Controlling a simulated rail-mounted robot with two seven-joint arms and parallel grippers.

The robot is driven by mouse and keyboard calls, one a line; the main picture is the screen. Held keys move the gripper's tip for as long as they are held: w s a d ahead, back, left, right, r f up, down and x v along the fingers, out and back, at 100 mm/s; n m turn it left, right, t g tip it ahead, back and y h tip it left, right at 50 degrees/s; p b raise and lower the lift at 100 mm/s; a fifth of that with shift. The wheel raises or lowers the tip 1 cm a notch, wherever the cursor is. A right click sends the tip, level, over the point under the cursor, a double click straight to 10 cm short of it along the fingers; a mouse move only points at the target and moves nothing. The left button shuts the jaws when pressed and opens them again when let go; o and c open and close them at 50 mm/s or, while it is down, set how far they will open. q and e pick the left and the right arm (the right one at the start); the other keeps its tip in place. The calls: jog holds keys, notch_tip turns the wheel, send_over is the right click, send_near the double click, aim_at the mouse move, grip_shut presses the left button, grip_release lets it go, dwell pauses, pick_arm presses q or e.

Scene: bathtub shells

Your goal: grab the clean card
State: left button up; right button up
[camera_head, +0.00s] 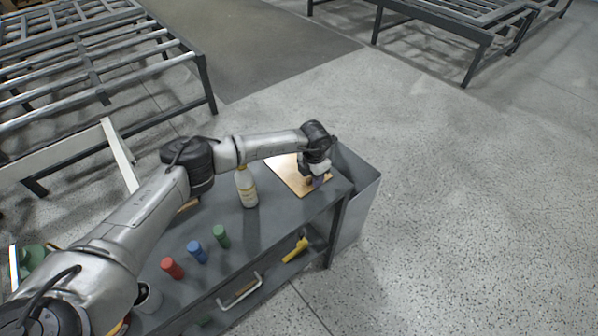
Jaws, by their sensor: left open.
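A flat tan card-like sheet (287,174) lies on the far right end of the grey cart top; it is the only card-like thing I can make out, and I cannot tell if it is the clean card. My left gripper (315,183) is over the right part of this sheet, pointing down, with its jaws open. A small purplish patch shows at the fingertips; I cannot tell what it is. The wrist hides part of the sheet. My right gripper is not in view.
On the cart top (262,228) stand a white-yellow bottle (246,188) and red (172,268), blue (197,251) and green (221,236) small containers. A yellow tool (295,250) lies on the lower shelf. A grey bin (357,195) adjoins the cart's right end. Floor to the right is clear.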

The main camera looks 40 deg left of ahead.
pick_arm(q)
grip_shut()
dwell(0.4)
